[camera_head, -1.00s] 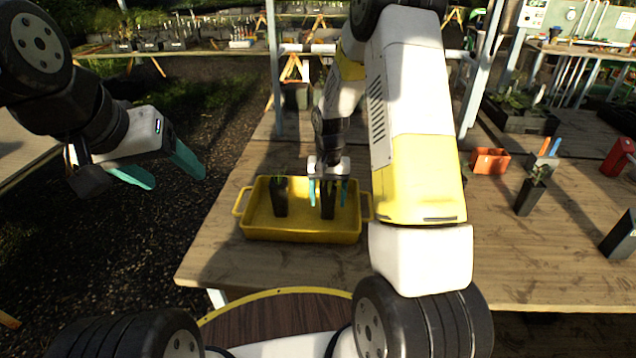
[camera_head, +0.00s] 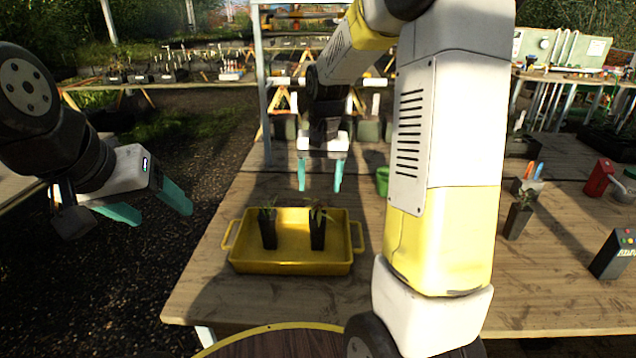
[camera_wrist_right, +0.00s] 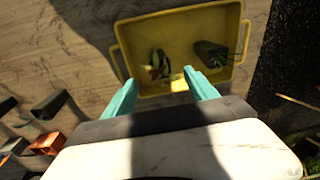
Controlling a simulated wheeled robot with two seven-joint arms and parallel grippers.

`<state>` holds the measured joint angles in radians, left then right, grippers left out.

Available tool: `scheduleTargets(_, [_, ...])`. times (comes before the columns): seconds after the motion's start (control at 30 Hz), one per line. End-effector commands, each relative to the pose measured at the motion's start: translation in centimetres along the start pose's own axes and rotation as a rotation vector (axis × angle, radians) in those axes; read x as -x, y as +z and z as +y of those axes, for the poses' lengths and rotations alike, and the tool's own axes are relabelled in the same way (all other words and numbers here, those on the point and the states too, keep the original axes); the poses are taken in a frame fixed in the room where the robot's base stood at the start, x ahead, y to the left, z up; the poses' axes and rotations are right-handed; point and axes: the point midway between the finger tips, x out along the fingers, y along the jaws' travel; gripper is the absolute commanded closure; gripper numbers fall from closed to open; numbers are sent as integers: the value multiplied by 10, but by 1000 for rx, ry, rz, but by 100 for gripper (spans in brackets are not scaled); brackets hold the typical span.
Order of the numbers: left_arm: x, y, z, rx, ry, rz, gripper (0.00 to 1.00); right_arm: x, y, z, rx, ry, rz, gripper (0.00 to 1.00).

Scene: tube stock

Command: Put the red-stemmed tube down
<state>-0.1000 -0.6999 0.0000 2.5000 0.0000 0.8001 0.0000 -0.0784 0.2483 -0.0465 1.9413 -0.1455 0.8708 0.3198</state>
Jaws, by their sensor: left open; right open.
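Two dark square plant tubes stand upright and apart in a yellow tray (camera_head: 290,267) on the wooden table. The right tube (camera_head: 317,236) has thin leafy stems; in the right wrist view this tube (camera_wrist_right: 158,60) shows some red among its stems. The left tube (camera_head: 268,236) holds a green plant and also shows in the right wrist view (camera_wrist_right: 208,52). My right gripper (camera_head: 320,188) is open and empty, above and behind the right tube, touching neither. My left gripper (camera_head: 162,214) is open and empty, left of the table over the gravel.
Right of my right arm stand another dark tube (camera_head: 518,220), a red can (camera_head: 598,178) and a dark box with buttons (camera_head: 614,254). A green pot (camera_head: 382,181) stands behind the tray. Bare table lies left of the tray.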

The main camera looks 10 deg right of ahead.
Motion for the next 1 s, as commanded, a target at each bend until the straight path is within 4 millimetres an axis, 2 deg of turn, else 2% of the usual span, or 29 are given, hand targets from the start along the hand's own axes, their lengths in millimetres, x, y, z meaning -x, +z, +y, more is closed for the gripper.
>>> scheduleTargets(0.03, [0,0,0,0,0,0,33,25,14,1,16,-23,40,34])
scheduleTargets(0.2, [0,0,0,0,0,0,33,84,68,6,87,-90,157,34])
scheduleTargets(0.3, [0,0,0,0,0,0,33,108,103,9,129,-124,229,34])
scheduleTargets(0.4, [0,0,0,0,0,0,33,125,138,12,172,-151,299,34])
scheduleTargets(0.53, [0,0,0,0,0,0,33,134,173,16,218,-175,376,34])
scheduleTargets(0.67, [0,0,0,0,0,0,33,137,194,17,246,-188,422,34])
scheduleTargets(0.8, [0,0,0,0,0,0,33,137,202,18,257,-192,440,34])
scheduleTargets(1.0, [0,0,0,0,0,0,33,137,202,18,258,-192,441,34])
